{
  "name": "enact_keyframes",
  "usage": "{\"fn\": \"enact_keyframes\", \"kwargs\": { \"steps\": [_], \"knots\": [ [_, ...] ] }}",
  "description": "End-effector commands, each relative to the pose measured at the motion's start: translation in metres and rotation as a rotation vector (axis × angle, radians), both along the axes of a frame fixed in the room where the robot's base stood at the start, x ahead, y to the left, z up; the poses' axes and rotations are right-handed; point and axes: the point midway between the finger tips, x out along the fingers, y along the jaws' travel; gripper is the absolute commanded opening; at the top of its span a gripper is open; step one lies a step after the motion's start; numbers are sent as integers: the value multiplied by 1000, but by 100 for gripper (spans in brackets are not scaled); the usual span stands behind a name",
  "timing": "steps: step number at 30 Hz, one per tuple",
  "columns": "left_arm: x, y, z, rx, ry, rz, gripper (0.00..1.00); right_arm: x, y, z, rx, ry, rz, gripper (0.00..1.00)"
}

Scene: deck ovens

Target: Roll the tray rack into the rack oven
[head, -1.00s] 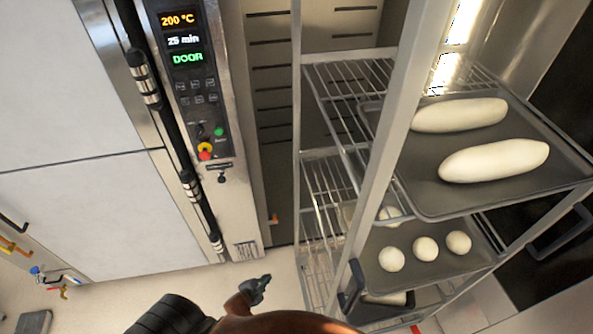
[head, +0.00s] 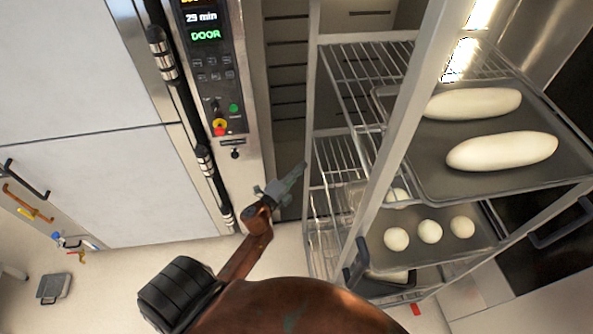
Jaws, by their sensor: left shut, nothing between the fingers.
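The tray rack (head: 390,130) is a tall metal frame at the right, partly inside the opening of the rack oven (head: 285,90). Its upper tray (head: 450,187) carries two long dough loaves, and a lower tray (head: 470,225) carries round dough balls. My left gripper (head: 290,182) is shut and empty, left of the rack and in front of the oven's edge below the control panel. It looks apart from the rack, though the gap is hard to judge. My right gripper is not in view.
The oven's control panel (head: 212,75) reads "DOOR" in green. The open oven door (head: 75,130) fills the left, with a long black bar along its edge. A second dark handle (head: 560,225) is at the right. Pale floor is free at lower left, apart from a small grey object (head: 53,288).

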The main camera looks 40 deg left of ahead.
Motion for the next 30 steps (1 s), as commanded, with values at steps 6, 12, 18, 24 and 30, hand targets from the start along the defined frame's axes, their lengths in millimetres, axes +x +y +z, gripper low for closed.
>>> {"fn": "enact_keyframes", "kwargs": {
  "steps": [6, 12, 18, 24, 30],
  "knots": [
    [47, 0, 1, -1, -1, 0, 0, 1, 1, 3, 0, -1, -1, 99],
    [70, 18, 0, 1, 2, 2, 0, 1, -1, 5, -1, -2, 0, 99],
    [79, 28, 0, -1, 2, 1, 0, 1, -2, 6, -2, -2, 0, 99],
    [80, 29, -1, -2, 2, 1, 0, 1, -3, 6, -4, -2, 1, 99],
    [82, 30, -1, -1, 2, 1, 0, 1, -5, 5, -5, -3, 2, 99]
  ]
}}
